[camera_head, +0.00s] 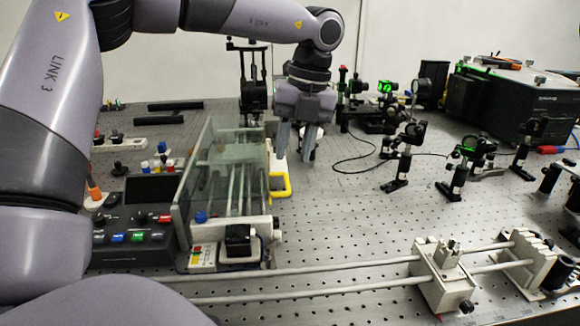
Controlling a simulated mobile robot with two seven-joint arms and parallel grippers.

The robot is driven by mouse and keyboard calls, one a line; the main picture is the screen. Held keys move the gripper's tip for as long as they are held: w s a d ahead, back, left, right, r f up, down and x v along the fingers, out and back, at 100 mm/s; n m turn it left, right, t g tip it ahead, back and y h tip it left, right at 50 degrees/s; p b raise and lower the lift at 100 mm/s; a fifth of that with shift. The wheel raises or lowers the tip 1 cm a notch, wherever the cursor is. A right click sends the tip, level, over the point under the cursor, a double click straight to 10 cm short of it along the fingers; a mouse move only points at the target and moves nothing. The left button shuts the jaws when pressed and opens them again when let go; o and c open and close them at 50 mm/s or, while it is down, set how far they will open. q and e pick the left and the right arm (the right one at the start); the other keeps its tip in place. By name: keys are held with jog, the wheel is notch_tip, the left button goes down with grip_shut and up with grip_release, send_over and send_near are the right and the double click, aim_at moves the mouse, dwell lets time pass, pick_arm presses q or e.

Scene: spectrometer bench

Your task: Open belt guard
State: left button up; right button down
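The belt guard (200,172) is a clear, greenish panelled cover at left of centre, over pale rods and a drive unit. A yellow handle (283,186) sits at the right side of this unit. I cannot tell exactly how the guard's panels meet its base. My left gripper (295,155) points down just behind and above the yellow handle. Its two fingers are apart with nothing seen between them, and it appears clear of the handle. My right gripper is not in view.
A control box (133,238) with coloured buttons stands left of the guard. Two long rails with a carriage (443,272) cross the front. Optical mounts (466,160) and a dark instrument (512,100) stand at right. The perforated bench is clear around the middle.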

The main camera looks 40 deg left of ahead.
aim_at(287, 180)
pick_arm(q)
jog(key=f, duration=0.5)
jog(key=shift+s+a, duration=0.25)
jog(key=shift+s, duration=0.1)
jog(key=shift+r, duration=0.1)
jog(key=shift+c, duration=0.3)
grip_shut()
dwell(0.7)
